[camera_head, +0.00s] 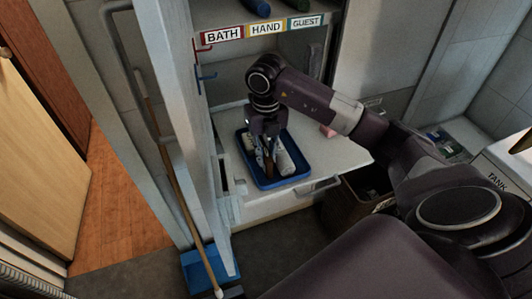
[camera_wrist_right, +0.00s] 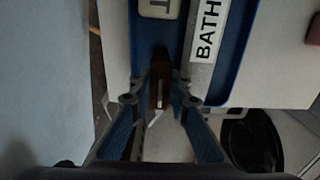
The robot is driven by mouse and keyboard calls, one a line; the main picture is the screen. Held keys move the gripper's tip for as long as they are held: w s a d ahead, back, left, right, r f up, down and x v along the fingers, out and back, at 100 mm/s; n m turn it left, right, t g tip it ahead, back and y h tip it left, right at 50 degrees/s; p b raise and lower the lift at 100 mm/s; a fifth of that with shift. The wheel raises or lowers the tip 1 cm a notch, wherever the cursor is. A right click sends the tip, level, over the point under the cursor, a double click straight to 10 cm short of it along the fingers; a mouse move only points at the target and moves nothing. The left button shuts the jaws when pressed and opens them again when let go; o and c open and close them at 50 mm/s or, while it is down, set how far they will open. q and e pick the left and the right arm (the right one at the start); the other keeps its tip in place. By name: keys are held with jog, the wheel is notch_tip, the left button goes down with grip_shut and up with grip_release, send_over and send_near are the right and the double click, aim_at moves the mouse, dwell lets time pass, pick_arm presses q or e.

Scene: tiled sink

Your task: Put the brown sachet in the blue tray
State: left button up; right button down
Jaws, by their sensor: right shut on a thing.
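The blue tray (camera_head: 283,184) lies on the white shelf or counter in the cabinet; its rim also shows in the wrist view (camera_wrist_right: 243,60). My right gripper (camera_head: 266,155) points down over the tray. In the wrist view its fingertips (camera_wrist_right: 160,98) are closed on a narrow brown thing, the brown sachet (camera_wrist_right: 160,74), seen edge-on over the tray. I cannot tell whether the sachet touches the tray floor. A white item with a BATH label (camera_wrist_right: 206,35) lies in the tray beside it. My left gripper is not in view.
A pale item with a letter T (camera_wrist_right: 160,8) is also in the tray. The cabinet's side panel (camera_head: 208,165) stands close left of the tray. A pink item (camera_head: 327,130) lies to its right. A dark bin (camera_head: 366,192) stands below, at right.

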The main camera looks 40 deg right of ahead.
jog(key=shift+f, duration=0.1)
jog(key=c, duration=2.1)
grip_release()
jog(key=shift+r, duration=0.3)
notch_tip(320, 180, up, 6)
jog(key=shift+w+r+b, duration=0.1)
jog(key=shift+b, duration=0.85)
notch_tip(320, 180, up, 4)
jog(key=shift+f, duration=0.1)
jog(key=shift+r, duration=0.85)
